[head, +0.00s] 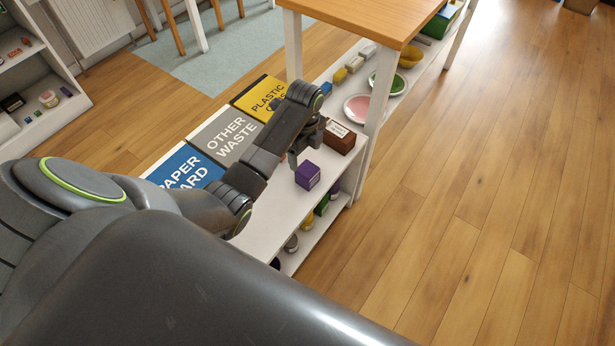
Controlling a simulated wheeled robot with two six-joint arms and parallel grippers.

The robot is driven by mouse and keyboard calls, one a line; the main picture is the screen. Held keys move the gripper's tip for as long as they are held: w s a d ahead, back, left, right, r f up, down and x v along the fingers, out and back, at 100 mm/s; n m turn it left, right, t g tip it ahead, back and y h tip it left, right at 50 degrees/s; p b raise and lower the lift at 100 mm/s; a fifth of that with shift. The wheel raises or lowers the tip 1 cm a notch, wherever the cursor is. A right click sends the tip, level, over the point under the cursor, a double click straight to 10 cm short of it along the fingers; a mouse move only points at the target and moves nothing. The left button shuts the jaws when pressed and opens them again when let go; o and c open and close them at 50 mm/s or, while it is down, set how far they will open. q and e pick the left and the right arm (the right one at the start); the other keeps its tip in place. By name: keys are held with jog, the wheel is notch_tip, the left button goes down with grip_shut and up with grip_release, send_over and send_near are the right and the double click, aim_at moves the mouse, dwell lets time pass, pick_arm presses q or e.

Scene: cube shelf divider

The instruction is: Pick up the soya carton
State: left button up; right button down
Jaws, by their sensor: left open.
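A small purple carton (307,176) with a pale mark stands on the white shelf top (262,226). Its print is too small to read, so I cannot tell for sure that it is the soya carton. My left gripper (294,161) reaches over the shelf from the left, fingers pointing down. It is open, close to the back left of the purple carton, and appears empty. A brown box (340,138) with a white label sits just behind the gripper. My right gripper is not in view.
Blue, grey and yellow waste bins (225,134) stand left of the shelf. A table leg (376,100) rises right of the brown box. Bowls (358,108) sit farther back. A green carton (322,205) and other goods stand on the lower level. Floor at right is clear.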

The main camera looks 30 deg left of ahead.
aim_at(307, 168)
pick_arm(q)
jog(key=f, duration=0.4)
jog(key=f+b, duration=0.1)
jog(key=shift+w+d+f, duration=0.15)
jog(key=shift+d+f, duration=0.1)
jog(key=shift+f, duration=0.15)
jog(key=c, duration=1.4)
